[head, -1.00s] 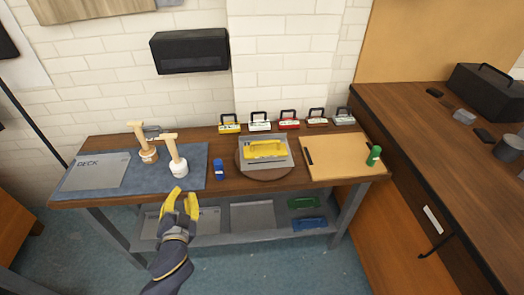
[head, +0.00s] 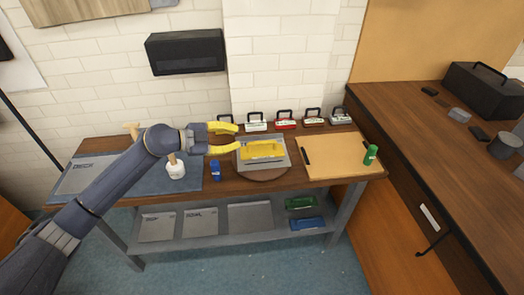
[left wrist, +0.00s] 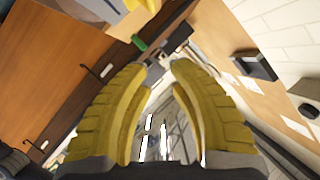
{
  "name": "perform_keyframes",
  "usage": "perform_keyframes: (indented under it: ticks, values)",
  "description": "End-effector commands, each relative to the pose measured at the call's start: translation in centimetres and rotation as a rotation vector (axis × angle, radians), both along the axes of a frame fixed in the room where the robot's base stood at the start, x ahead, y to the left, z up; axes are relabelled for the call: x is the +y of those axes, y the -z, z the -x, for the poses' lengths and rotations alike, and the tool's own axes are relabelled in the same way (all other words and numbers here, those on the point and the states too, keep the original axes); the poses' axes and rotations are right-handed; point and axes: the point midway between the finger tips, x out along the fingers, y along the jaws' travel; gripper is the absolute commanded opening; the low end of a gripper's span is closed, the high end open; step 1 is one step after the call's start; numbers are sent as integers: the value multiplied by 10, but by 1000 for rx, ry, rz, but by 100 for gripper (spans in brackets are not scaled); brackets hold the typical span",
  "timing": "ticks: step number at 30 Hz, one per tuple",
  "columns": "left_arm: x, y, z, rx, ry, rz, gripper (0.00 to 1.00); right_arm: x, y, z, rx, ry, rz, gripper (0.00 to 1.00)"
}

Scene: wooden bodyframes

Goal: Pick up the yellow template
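The yellow template (head: 262,150) lies on a grey plate (head: 246,165) on a round wooden turntable (head: 268,175) in the middle of the workbench. My left gripper (head: 238,138) reaches in from the left. Its two yellow fingers are apart with nothing between them, just left of the template and around its far-left side in the picture; I cannot tell its height above the plate. The left wrist view shows the same open fingers (left wrist: 161,68). A blurred yellow shape at that view's top edge may be the template. My right gripper is not in view.
Several small cases with handles, such as a red one (head: 285,123), line the bench's back. A blue bottle (head: 215,171) stands left of the turntable, a white-based brush (head: 175,170) farther left. A tan board (head: 335,158) and green bottle (head: 370,155) are right.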

Motion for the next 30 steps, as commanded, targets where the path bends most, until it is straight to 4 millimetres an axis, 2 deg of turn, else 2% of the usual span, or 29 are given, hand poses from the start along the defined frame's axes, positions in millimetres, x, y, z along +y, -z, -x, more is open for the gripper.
perform_keyframes:
  ticks: [1, 6, 11, 30]
  values:
    - [11, 3, -7, 33, -9, -45, 20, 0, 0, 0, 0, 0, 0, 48]
    - [34, 12, -18, 124, -42, -138, 20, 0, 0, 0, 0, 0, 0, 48]
    - [39, 17, -24, 156, -56, -168, 20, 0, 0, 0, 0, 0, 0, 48]
    - [-40, 68, -63, 157, -56, -168, 20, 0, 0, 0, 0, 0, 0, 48]
